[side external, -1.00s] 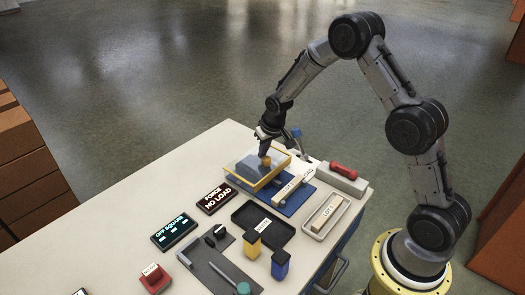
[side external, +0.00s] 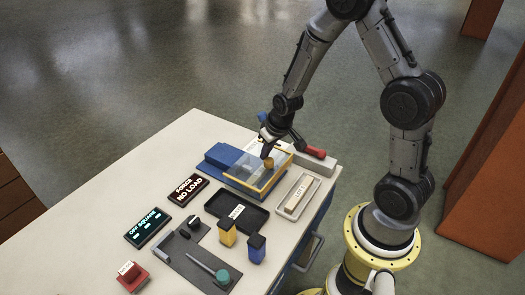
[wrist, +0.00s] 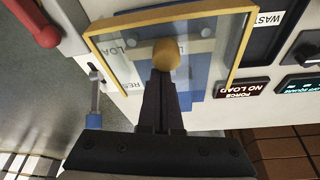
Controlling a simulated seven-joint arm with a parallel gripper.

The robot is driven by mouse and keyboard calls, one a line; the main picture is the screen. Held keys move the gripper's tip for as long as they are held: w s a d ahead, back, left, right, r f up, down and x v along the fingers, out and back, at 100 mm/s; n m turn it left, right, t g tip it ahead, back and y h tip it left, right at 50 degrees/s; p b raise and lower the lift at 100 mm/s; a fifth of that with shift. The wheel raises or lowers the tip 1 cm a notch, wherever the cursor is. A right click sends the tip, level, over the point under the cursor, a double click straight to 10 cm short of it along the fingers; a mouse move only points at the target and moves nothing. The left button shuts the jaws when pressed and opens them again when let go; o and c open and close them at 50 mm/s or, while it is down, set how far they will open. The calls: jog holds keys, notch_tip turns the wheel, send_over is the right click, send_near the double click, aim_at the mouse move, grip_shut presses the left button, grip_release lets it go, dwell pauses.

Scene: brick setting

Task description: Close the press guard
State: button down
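The press guard (side external: 245,179) is a clear panel in a yellow frame with a round yellow-orange knob (side external: 268,163). It lies over the right part of the blue press (side external: 222,156), whose left part is uncovered. The guard (wrist: 91,50) and knob (wrist: 166,55) also show in the wrist view, with pale labelled parts visible through the panel. My gripper (side external: 265,153) is down at the knob. In the wrist view its fingers (wrist: 164,80) are together, with their tips against or just behind the knob. The exact contact is hidden.
A black tray (side external: 212,205) and a grey tray (side external: 280,208) with a pale bar stand in front. Yellow (side external: 227,232) and blue (side external: 256,248) blocks are nearby. A red handle (side external: 315,152) and a blue-tipped lever (wrist: 94,120) are near the press.

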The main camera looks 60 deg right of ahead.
jog(key=shift+s+a+f, duration=0.1)
jog(key=shift+s+f, duration=0.15)
jog(key=shift+s, duration=0.1)
jog(key=w, duration=0.3)
jog(key=w+d+r, duration=0.1)
jog(key=shift+w+d+r, duration=0.1)
jog(key=shift+w, duration=0.1)
jog(key=d+v, duration=0.1)
jog(key=v, duration=0.8)
notch_tip(320, 180, up, 9)
jog(key=n+t, duration=0.1)
jog(key=t, duration=0.1)
send_over(258, 158)
jog(key=s+a, duration=0.3)
jog(key=a, duration=0.2)
jog(key=s+a+r+t, duration=0.1)
jog(key=s+a+r, duration=0.2)
jog(key=s+r, duration=0.2)
jog(key=s+a+n, duration=0.1)
jog(key=s, duration=0.7)
jog(key=s+a+n+g+y, duration=0.1)
jog(key=s+a, duration=0.1)
jog(key=s, duration=0.7)
jog(key=shift+a, duration=0.25)
jog(key=shift+w, duration=0.15)
